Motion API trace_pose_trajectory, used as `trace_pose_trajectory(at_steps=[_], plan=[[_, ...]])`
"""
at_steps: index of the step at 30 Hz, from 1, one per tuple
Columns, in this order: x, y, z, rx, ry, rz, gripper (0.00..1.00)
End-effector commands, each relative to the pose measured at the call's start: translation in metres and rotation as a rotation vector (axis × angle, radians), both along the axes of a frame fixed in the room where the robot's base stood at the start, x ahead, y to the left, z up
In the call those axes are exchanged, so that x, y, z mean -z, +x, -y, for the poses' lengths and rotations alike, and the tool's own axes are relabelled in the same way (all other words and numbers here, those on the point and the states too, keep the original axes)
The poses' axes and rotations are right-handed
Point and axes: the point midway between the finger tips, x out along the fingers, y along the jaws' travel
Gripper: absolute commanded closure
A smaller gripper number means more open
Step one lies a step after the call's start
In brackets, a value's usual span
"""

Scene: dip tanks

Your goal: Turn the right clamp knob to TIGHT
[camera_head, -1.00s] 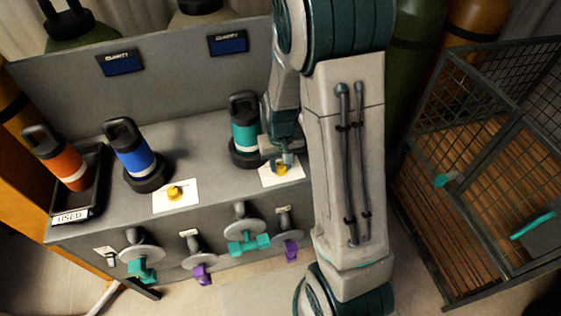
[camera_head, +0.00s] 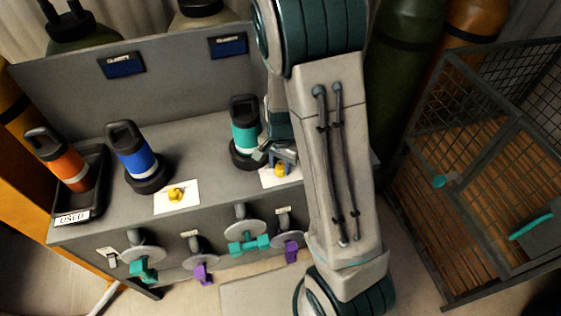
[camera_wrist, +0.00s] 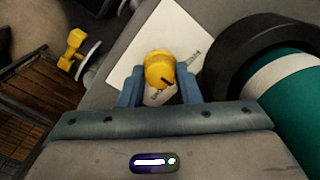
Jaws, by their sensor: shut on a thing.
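The right clamp knob (camera_head: 281,170) is small and yellow, on a white label card (camera_head: 268,181) at the front of the grey bench top. In the wrist view the knob (camera_wrist: 159,70) sits between the two blue fingers of my gripper (camera_wrist: 158,85), which is shut on it. A dark pointer line shows on the knob's face. The card's print is too small and partly hidden to read. In the head view my gripper (camera_head: 284,158) is at the knob, beside a teal and black cylinder (camera_head: 245,128) in a round black clamp base.
The left yellow knob (camera_head: 176,194) is on its own card near a blue cylinder (camera_head: 133,155). An orange cylinder (camera_head: 63,160) stands in the USED tray (camera_head: 92,205). Teal and purple valve handles line the bench front. A wire cage (camera_head: 470,180) stands at right.

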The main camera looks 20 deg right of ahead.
Motion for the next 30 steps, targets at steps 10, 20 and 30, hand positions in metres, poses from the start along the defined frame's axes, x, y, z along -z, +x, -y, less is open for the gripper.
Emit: trace_pose_trajectory(at_steps=[10, 20, 30], plan=[[-0.0035, 0.001, -0.0001, 0.328, -0.002, 0.003, 0.93], [-0.0031, 0.0011, 0.0, 0.594, -0.001, 0.003, 0.93], [-0.002, 0.0013, 0.0002, 0.747, 0.0, 0.003, 0.93]])
